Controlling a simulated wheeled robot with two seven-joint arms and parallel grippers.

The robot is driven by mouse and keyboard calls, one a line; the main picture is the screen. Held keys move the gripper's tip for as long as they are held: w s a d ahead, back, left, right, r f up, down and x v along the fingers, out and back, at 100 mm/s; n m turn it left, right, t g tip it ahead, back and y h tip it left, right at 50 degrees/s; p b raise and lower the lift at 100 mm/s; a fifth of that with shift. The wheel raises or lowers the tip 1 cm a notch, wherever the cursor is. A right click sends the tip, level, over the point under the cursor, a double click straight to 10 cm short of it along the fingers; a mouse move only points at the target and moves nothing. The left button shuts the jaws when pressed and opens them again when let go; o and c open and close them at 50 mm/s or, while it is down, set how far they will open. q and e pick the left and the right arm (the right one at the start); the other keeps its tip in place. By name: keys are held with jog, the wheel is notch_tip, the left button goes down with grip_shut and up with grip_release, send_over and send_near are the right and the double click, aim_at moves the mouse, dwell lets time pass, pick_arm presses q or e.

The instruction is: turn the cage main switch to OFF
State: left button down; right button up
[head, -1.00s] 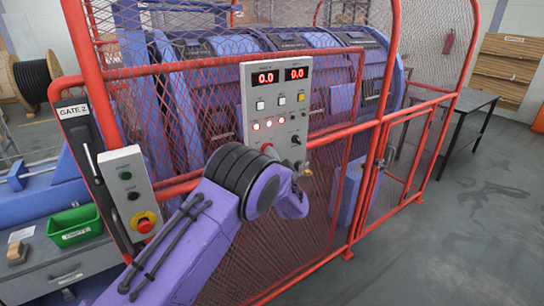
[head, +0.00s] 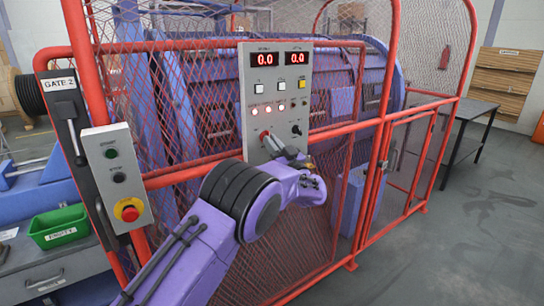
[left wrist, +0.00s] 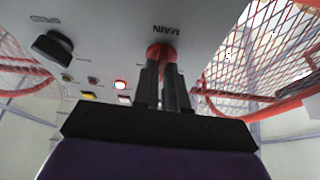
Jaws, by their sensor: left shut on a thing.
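The grey control panel (head: 274,100) on the red cage fence carries the main switch, a red knob (head: 264,135) low on its left side. In the left wrist view the panel appears upside down, with the label MAIN beside the red knob (left wrist: 161,50). My left gripper (head: 271,143) is at the panel's lower edge; in the left wrist view its two dark fingers (left wrist: 163,75) are shut on the red knob and partly hide it. The knob's exact angle is hard to tell. My right gripper is not in view.
A black knob (head: 297,130) sits right of the switch, with lit buttons and two red 0.0 displays (head: 280,58) above. A green bin (head: 60,227) lies lower left.

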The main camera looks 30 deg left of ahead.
pick_arm(q)
jog(key=shift+w+d+n+g+b, duration=0.1)
jog(key=shift+n+g+b, duration=0.85)
jog(key=shift+n, duration=1.3)
jog(key=shift+w+a+n+g+b, duration=0.1)
jog(key=shift+n+g+b, duration=0.45)
jog(key=shift+n+g, duration=1.25)
jog(key=shift+w+d+n+g+b, duration=0.1)
jog(key=shift+n+g+b, duration=0.65)
jog(key=shift+n, duration=1.9)
jog(key=c, duration=1.2)
grip_release()
jog(key=shift+r, duration=0.1)
jog(key=shift+d, duration=0.15)
jog(key=b+v, duration=0.2)
jog(key=v, duration=0.8)
jog(key=shift+s+d+f, duration=0.1)
jog(key=shift+f, duration=0.15)
